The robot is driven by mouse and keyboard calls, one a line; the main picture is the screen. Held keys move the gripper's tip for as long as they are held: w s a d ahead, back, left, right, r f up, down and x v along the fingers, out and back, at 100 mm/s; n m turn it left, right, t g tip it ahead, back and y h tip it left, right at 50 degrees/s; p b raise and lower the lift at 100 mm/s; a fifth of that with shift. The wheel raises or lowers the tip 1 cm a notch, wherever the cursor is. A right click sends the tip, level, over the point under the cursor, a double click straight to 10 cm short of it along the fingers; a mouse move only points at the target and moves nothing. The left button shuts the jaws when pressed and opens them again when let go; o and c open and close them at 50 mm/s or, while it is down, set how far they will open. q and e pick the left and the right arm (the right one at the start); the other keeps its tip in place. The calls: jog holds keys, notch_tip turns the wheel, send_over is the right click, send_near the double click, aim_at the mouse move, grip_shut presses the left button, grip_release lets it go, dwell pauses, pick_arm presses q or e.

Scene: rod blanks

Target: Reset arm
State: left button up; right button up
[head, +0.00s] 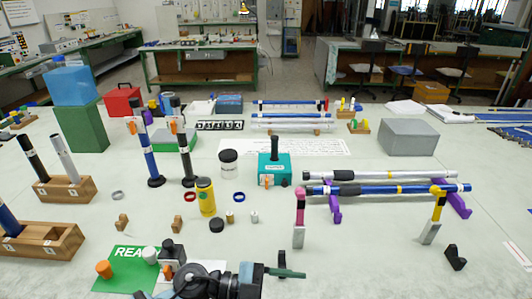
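A dark jointed arm part with a round silver joint shows at the bottom edge, left of centre. It appears to be my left arm, with its dark end (278,271) pointing right near a thin green piece. I cannot make out its fingers clearly or whether they hold anything. My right gripper is not in view. A green mat (113,284) with white lettering lies at the front left, partly hidden by the arm.
Wooden blocks (68,190) holding rods stand at the left. A yellow can (205,197), a teal box (272,168) and upright rods occupy the middle. Blue and silver rods (385,188) lie on purple supports at the right. The front-right table has clear room around a black bracket (455,258).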

pick_arm(q)
jog(key=s+a+f+n+t+y, duration=0.1)
jog(key=a+f+n+t+y, duration=0.85)
jog(key=a+n+t, duration=0.65)
jog(key=s+a+f+n+g+y, duration=0.2)
jog(key=s+a+f+n+y, duration=0.1)
jog(key=s+f, duration=0.4)
jog(key=s+a+f+n+g+y, duration=0.3)
jog(key=s+a+f, duration=0.3)
jog(key=s, duration=0.5)
jog(key=shift+s+f+n+g, duration=0.3)
jog(key=shift+f+n, duration=0.1)
jog(key=shift+f, duration=0.5)
